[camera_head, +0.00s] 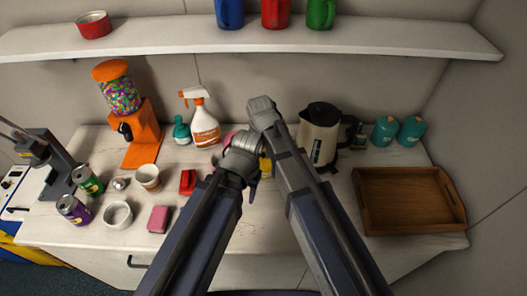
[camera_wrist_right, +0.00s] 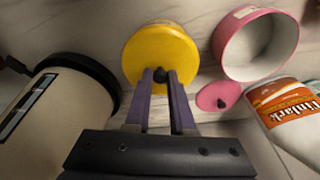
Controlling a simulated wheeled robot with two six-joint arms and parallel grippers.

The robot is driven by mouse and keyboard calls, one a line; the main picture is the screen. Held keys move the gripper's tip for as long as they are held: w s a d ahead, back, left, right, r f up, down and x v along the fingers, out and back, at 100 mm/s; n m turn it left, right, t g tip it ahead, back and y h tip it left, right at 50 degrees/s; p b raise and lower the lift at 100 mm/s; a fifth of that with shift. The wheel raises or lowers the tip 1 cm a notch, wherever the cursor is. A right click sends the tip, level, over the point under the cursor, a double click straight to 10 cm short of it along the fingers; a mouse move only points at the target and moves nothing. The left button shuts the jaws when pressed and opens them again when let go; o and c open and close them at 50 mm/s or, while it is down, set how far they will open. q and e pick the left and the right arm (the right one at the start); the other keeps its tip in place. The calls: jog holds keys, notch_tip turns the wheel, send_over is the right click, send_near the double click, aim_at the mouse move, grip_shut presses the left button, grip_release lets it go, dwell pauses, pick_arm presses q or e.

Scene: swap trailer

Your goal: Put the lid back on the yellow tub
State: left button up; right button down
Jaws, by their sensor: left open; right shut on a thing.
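The yellow tub (camera_head: 265,168) shows only in part in the head view, behind my arms. In the right wrist view I see a round yellow lid (camera_wrist_right: 157,52) with a dark knob, and the tub's yellow side with a pale label (camera_wrist_right: 160,22) just beyond it. My right gripper (camera_wrist_right: 161,76) is shut on the lid's knob. The lid lies over the tub; I cannot tell whether it is fully seated. My left gripper (camera_head: 236,172) is open and low over the counter near the tub, partly hidden by its own wrist.
An open pink tub (camera_wrist_right: 260,50) and its pink lid (camera_wrist_right: 218,96) are close by. A spray bottle (camera_head: 204,127) and a cream kettle (camera_head: 318,135) stand near my arms. A red block (camera_head: 187,182) and pink sponge (camera_head: 158,219) lie left; a wooden tray (camera_head: 405,228) is right.

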jog(key=shift+c, duration=1)
grip_release()
jog(key=shift+r+p, duration=2.8)
jog(key=shift+p, duration=0.05)
jog(key=shift+r+p, duration=0.75)
pick_arm(q)
notch_tip(320, 180, up, 7)
pick_arm(e)
grip_shut()
